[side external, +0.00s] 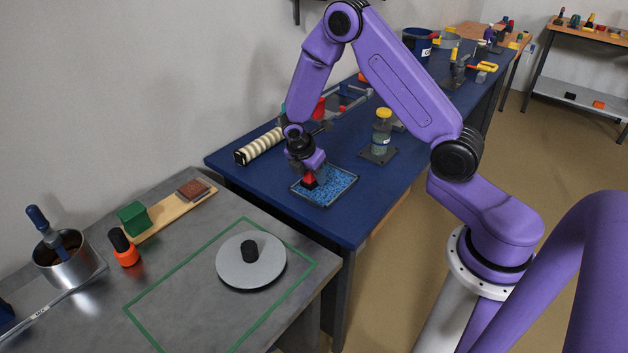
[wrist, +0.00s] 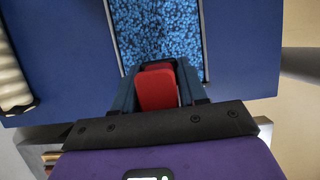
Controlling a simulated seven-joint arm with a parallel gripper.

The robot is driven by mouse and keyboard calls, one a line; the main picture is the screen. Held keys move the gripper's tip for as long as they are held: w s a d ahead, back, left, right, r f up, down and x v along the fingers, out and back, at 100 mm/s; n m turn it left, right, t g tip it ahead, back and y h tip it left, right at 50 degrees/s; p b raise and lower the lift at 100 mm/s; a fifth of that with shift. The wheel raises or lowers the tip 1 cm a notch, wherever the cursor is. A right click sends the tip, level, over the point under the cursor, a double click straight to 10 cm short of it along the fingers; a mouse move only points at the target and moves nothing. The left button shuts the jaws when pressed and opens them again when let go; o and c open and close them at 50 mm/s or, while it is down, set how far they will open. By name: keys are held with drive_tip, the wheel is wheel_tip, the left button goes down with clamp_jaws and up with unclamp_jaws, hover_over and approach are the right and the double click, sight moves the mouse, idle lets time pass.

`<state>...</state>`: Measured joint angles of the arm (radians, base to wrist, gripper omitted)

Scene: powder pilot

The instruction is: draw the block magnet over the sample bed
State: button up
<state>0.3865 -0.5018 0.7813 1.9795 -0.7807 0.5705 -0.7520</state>
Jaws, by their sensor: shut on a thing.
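The sample bed (side external: 337,186) is a shallow clear-rimmed tray of blue granules on the blue table. It also fills the top middle of the wrist view (wrist: 160,30). The block magnet (side external: 309,182) is a red block at the bed's left part. My gripper (side external: 311,175) points down over that part of the bed and is shut on the magnet. In the wrist view the red magnet (wrist: 157,88) sits between the fingers. Its underside is hidden, so I cannot tell whether it touches the granules.
A yellow-capped jar (side external: 381,135) stands on a dark plate behind the bed. A cream ribbed cylinder (side external: 259,146) lies to the left. On the grey bench in front are a round disc with a black knob (side external: 265,268), an orange bottle (side external: 124,250) and a metal pot (side external: 68,262).

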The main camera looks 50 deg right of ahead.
drive_tip(key=shift+r, duration=2.25)
drive_tip(key=s+d+m+g, duration=0.2)
drive_tip(key=s+d+m, duration=0.1)
drive_tip(key=s+m, duration=0.25)
drive_tip(key=m+g+y, duration=0.3)
drive_tip(key=m+y, duration=0.1)
drive_tip(key=m, duration=0.8)
hover_over(368, 209)
drive_tip(key=w, duration=0.1)
drive_tip(key=f, duration=0.2)
drive_tip(key=shift+m+t, duration=0.25)
drive_tip(key=shift+t, duration=0.05)
drive_tip(key=shift+w+f, duration=0.1)
drive_tip(key=shift+f, duration=3.65)
drive_tip(key=shift+f, duration=0.2)
